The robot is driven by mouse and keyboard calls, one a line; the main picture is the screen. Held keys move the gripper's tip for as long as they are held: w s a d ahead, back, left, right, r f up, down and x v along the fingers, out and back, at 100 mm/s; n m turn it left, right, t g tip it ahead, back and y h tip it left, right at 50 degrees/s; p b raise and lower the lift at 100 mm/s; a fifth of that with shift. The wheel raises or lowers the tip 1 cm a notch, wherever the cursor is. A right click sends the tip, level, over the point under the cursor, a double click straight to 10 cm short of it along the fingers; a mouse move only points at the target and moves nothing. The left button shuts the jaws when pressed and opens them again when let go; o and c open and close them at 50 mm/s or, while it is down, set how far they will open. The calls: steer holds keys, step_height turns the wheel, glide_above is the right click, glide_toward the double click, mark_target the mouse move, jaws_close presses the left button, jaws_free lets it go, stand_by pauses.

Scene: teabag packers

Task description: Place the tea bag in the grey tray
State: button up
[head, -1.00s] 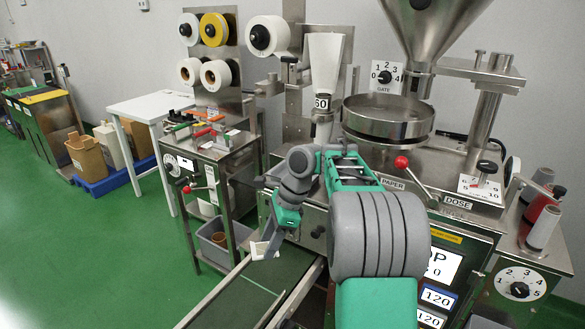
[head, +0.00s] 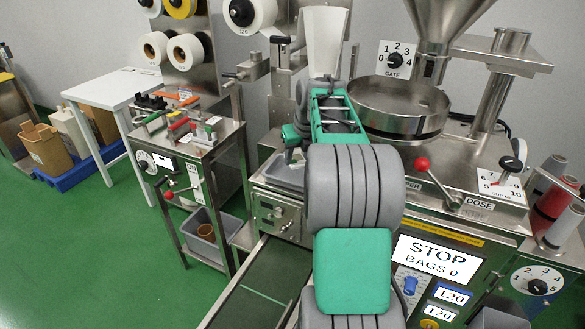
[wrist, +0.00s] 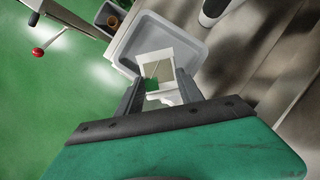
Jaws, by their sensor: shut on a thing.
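The tea bag (wrist: 158,65) is a pale square with a string and a small green tag. In the wrist view my gripper (wrist: 160,86) is shut on it, with one finger on each side. The grey tray (wrist: 192,47) lies beyond and below the bag, and the bag overlaps its inside in this view. I cannot tell the exact height of the bag above the tray floor. In the head view the grey tray (head: 284,173) shows in part beside my arm, on the machine. My arm hides the tea bag and most of the gripper there.
A conveyor belt (head: 249,285) runs in front of the tray. A steel cart (head: 196,150) with coloured tools stands to the left, with a grey bin (head: 207,234) on its lower shelf. The packing machine's screen (head: 437,255) and red-knobbed lever (head: 423,165) are to the right.

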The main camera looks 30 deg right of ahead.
glide_above(292, 177)
steer(key=s, duration=0.1)
steer(key=f, duration=0.5)
steer(key=shift+s+a+p, duration=0.1)
steer(key=shift+s+p, duration=0.1)
steer(key=shift+p, duration=0.1)
steer(key=shift+w+f+p, duration=0.1)
steer(key=shift+f+p, duration=0.2)
steer(key=shift+f, duration=1.35)
steer(key=shift+f, duration=0.1)
steer(key=o, duration=1.4)
steer(key=shift+f, duration=0.1)
steer(key=shift+o, duration=0.2)
